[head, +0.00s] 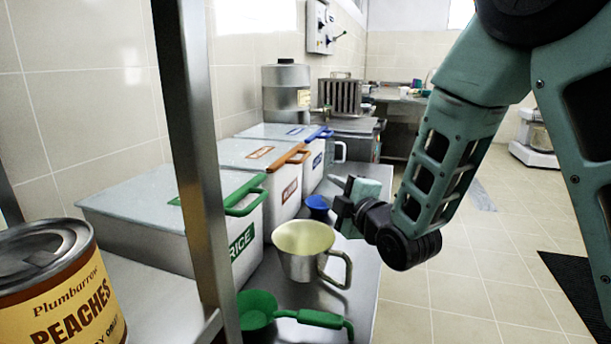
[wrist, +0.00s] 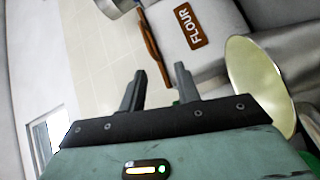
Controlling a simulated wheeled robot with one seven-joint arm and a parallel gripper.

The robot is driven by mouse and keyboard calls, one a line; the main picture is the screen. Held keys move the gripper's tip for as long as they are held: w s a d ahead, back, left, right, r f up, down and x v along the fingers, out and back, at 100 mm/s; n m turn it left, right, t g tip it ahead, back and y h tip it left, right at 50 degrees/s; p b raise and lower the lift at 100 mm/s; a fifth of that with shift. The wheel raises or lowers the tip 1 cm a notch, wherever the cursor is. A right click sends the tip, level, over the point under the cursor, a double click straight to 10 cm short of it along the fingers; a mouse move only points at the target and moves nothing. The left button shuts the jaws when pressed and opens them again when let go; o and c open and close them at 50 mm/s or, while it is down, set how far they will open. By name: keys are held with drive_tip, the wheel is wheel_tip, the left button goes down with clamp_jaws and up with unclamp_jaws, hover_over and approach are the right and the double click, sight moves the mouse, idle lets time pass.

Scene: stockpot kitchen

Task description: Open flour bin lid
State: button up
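The flour bin (head: 287,195) is the middle of three white bins on the metal counter, with a brown label and brown handle (head: 291,154). Its flat grey lid (head: 232,152) lies closed on top. In the wrist view the FLOUR label (wrist: 195,28) is on the bin's front, and the brown handle (wrist: 148,36) runs along the lid's edge. My gripper (head: 337,192) is in front of the bin, below handle height and apart from it. In the wrist view my gripper (wrist: 160,80) has its two fingers spread with nothing between them.
The rice bin (head: 160,213) with a green handle is nearer, and a blue-handled bin (head: 310,145) farther. A cream-lined metal jug (head: 304,248), blue scoop (head: 317,205) and green scoop (head: 262,312) stand before the bins. A metal post (head: 197,150) and peaches can (head: 50,290) are at left.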

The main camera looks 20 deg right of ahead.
sight(306, 157)
drive_tip(key=shift+n+t, duration=0.6)
drive_tip(key=shift+t, duration=0.1)
drive_tip(key=x, duration=0.5)
drive_tip(key=d+x, duration=0.1)
drive_tip(key=x, duration=0.5)
drive_tip(key=d+p+x, duration=0.1)
drive_tip(key=x, duration=0.5)
drive_tip(key=shift+w+r, duration=0.2)
drive_tip(key=shift+w, duration=0.25)
clamp_jaws()
